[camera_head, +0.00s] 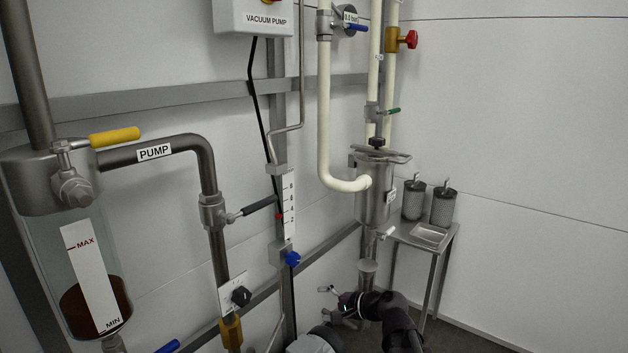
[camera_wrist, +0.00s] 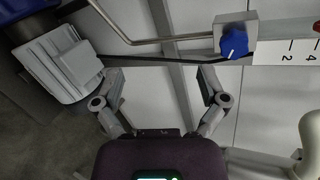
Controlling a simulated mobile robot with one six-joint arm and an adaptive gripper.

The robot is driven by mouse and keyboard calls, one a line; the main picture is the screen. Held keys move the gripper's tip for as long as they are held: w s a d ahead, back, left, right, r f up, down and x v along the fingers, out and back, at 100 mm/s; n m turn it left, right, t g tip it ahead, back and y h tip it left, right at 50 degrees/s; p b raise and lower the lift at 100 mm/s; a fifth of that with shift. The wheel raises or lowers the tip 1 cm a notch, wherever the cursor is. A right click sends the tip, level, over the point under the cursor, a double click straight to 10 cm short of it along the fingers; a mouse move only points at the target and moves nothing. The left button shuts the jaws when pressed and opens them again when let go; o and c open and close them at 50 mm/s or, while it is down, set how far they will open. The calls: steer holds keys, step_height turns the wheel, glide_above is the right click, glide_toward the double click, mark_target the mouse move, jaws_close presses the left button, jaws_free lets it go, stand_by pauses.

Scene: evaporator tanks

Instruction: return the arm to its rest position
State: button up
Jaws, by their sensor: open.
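My dark arm (camera_head: 398,318) reaches in at the bottom of the head view, low in front of the wall. My gripper (camera_head: 328,301) is at its end, pointing left, below the steel vessel (camera_head: 373,190). In the wrist view my gripper (camera_wrist: 160,75) shows its two grey fingers spread wide apart, with nothing between them. Behind the gap are pale wall panels and a grey metal rail. The gripper appears apart from everything around it.
A blue knob (camera_wrist: 234,44) and a scale strip (camera_wrist: 287,50) are near the right finger. A grey ribbed housing (camera_wrist: 62,62) is at left. The PUMP pipe (camera_head: 165,152), black knob (camera_head: 241,296) and small steel table (camera_head: 424,236) stand around the arm. Open floor shows lower right.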

steer(key=s+d+f+n+g+h+p, duration=0.2)
steer(key=s+d+f+n+g+h, duration=0.1)
steer(key=s+d+n+h, duration=0.3)
steer(key=s+d+f+n+g+h+p, duration=0.3)
steer(key=s+d+f+g+h, duration=0.1)
steer(key=s+d+h, duration=0.3)
step_height(320, 180, up, 37)
steer(key=d+y+p, duration=0.1)
steer(key=p, duration=3.5)
steer(key=shift+s, duration=0.15)
